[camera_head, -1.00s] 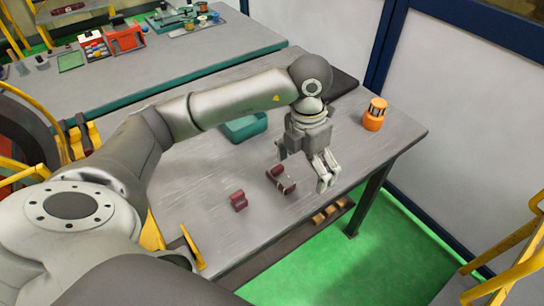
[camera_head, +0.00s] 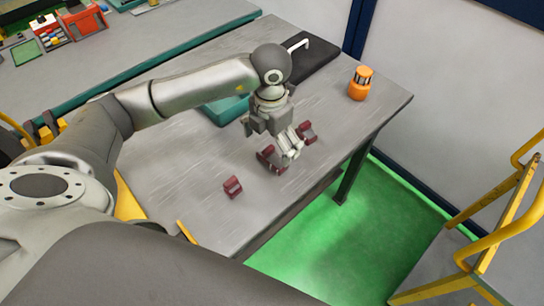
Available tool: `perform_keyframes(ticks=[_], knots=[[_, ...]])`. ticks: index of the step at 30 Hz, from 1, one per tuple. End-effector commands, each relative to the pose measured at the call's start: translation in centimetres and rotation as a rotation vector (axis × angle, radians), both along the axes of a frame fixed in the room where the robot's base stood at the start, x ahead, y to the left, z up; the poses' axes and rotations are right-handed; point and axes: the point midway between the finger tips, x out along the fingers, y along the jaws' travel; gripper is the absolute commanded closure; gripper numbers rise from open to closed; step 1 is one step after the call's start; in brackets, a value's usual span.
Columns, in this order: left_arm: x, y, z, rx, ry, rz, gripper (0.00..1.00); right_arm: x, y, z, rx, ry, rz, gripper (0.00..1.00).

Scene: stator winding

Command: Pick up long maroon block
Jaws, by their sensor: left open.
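A maroon block (camera_head: 266,156) lies on the grey table, partly hidden by my left gripper. Another maroon piece (camera_head: 308,131) shows just to the right of the gripper; whether the two join behind the fingers I cannot tell. A shorter maroon block (camera_head: 233,187) lies apart, nearer the table's front edge. My left gripper (camera_head: 288,154) points down with its fingers open, low and close over the maroon pieces. Contact cannot be made out. My right gripper is not in view.
The grey table (camera_head: 175,165) also bears an orange-and-black cylinder (camera_head: 360,84) at the right, a teal case (camera_head: 224,111) and a black flat case (camera_head: 302,66) behind my arm. A second bench with a red box (camera_head: 84,21) stands at the far left.

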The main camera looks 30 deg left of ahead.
Motion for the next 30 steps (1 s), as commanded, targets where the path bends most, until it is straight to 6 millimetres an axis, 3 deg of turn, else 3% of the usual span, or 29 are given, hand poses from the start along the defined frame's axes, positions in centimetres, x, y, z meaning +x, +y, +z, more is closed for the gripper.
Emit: perform_keyframes(ticks=[4, 12, 21, 30], knots=[[0.1, 0.0, -1.0, 0.000, 0.003, 0.000, 0.00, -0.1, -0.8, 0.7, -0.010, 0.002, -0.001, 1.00], [0.7, -0.1, -4.8, 0.000, 0.003, -0.001, 0.00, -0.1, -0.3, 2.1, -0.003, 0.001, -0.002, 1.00], [0.8, 0.0, -5.5, 0.001, -0.001, -0.001, 0.00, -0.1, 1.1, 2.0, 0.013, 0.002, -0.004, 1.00], [0.8, 0.0, -5.5, 0.001, -0.001, -0.001, 0.37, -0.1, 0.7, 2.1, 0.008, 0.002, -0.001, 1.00]])
